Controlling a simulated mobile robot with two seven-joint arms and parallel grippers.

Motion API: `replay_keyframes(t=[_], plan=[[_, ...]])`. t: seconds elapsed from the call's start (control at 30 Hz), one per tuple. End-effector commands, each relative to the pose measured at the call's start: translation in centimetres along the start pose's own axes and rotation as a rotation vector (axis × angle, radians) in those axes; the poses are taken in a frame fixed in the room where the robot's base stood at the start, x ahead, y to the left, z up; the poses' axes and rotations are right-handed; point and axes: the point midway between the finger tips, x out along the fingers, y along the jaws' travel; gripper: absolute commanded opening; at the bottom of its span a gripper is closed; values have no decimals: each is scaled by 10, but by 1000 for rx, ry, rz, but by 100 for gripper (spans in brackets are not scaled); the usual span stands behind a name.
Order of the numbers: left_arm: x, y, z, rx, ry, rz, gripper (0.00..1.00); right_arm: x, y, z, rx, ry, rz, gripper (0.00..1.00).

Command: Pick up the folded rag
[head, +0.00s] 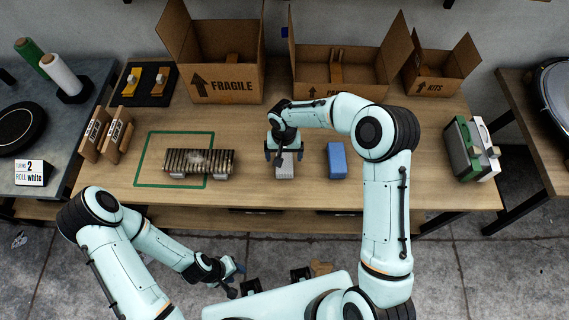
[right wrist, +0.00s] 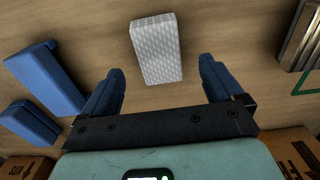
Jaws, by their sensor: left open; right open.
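The folded rag, seemingly the pale grey-white textured block (head: 285,170), lies on the wooden table near its front middle. In the right wrist view the rag (right wrist: 157,48) shows whole, between and beyond the fingers. My right gripper (head: 284,154) is over the table at the rag's far end, open and empty. In the right wrist view its two blue fingers (right wrist: 160,66) stand apart, one to each side of the rag; contact cannot be told. My left gripper (head: 237,280) is open and empty, low in front of the table.
A blue block (head: 337,160) lies right of the rag. A slatted bundle (head: 199,162) lies left, partly over a green outline (head: 139,165). Open cardboard boxes (head: 226,84) line the back. Green and white items (head: 471,149) stand at the right end. Bare wood surrounds the rag.

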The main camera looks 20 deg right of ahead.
Motion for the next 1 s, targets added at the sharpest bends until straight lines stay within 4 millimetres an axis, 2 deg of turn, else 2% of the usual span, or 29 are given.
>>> replay_keyframes(t=[0.33,0.43,0.63,0.67,0.8,0.83,1.0], plan=[[-8,4,-4,2,6,2,43,45,2,2,0,-2,0,94],[-8,4,-4,3,7,2,43,51,2,2,0,-1,0,94],[-8,4,-4,2,6,2,43,52,2,2,0,0,0,94],[-8,4,-4,2,6,2,43,52,2,2,0,0,0,90],[-8,4,-4,2,6,2,43,52,2,2,0,0,0,45],[-8,4,-4,2,6,2,43,52,2,2,0,0,0,39],[-8,4,-4,2,6,2,43,52,2,2,0,0,0,38]])
